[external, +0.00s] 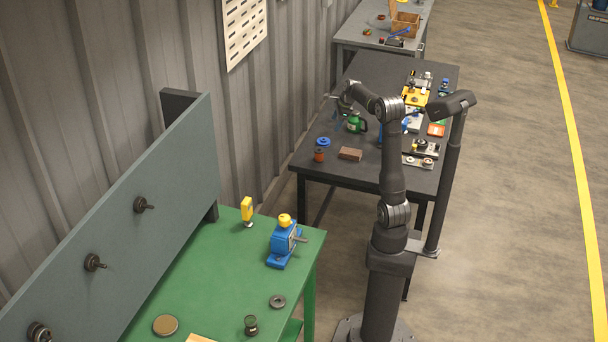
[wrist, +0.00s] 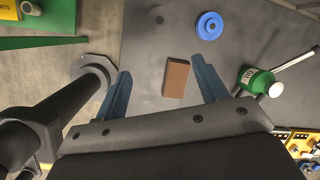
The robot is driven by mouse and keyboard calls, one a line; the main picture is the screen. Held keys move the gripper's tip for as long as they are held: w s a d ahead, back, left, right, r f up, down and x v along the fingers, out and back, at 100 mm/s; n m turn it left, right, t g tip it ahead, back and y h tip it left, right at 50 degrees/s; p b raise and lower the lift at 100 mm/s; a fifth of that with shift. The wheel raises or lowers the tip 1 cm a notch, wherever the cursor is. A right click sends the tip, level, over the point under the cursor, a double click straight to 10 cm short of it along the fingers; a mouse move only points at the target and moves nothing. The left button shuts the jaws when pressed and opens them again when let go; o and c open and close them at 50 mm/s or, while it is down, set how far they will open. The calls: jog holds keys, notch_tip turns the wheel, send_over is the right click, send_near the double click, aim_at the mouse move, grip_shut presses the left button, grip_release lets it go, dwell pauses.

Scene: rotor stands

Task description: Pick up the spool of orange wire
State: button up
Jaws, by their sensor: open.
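In the external view, a small orange spool (external: 319,155) stands near the front left of the dark table (external: 330,168), just in front of a blue ring-shaped thing (external: 323,142). I cannot make out the spool in the wrist view. My gripper (wrist: 161,66) is open and empty, its two blue-grey fingers spread apart. In the wrist view, a brown block (wrist: 176,78) lies on the tabletop beyond and between the fingers, and the blue ring (wrist: 209,26) is farther up. In the external view, my gripper (external: 343,108) is above the table near the green can, its fingers hard to see.
A green can with a spout (external: 356,123) stands behind the brown block (external: 350,154). Several parts and trays, including a yellow one (external: 415,97), line the table's right side. A green bench (external: 210,285) with a blue vise (external: 284,243) is nearer.

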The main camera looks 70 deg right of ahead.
jog(key=w+f+n, duration=0.1)
jog(key=n, duration=0.4)
jog(key=n+g+h, duration=0.2)
jog(key=n, duration=1.5)
send_near(319, 150)
jog(key=x, duration=0.7)
jog(key=shift+s+f, duration=0.2)
jog(key=shift+f, duration=0.2)
jog(key=x, duration=0.5)
jog(key=shift+w+d+r, duration=0.1)
jog(key=shift+w+d, duration=0.05)
jog(key=shift+w, duration=0.1)
jog(key=c, duration=1)
